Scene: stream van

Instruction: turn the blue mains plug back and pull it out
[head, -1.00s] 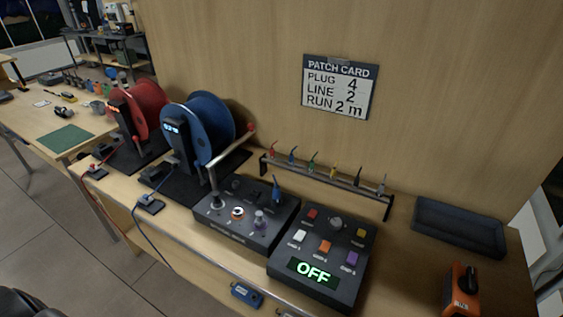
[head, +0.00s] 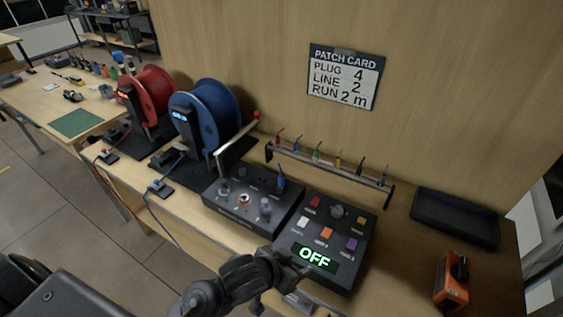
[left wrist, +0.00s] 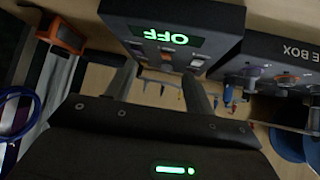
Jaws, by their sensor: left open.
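A blue plug (head: 281,179) stands upright at the back right of the dark socket box (head: 235,213). It looks like the mains plug, and also shows small in the left wrist view (left wrist: 227,95). My left gripper (head: 286,277) is at the bench's front edge, in front of the panel with the green OFF display (head: 315,258). It is apart from the blue plug and to its front. In the left wrist view its two fingers (left wrist: 160,78) are spread with nothing between them. My right gripper is out of view.
A rack of coloured plugs (head: 330,165) stands behind the panel. A blue reel (head: 215,115) and a red reel (head: 150,95) stand left. An orange device (head: 452,282) and an empty black tray (head: 455,217) are right. A metal lever (head: 238,138) rises beside the socket box.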

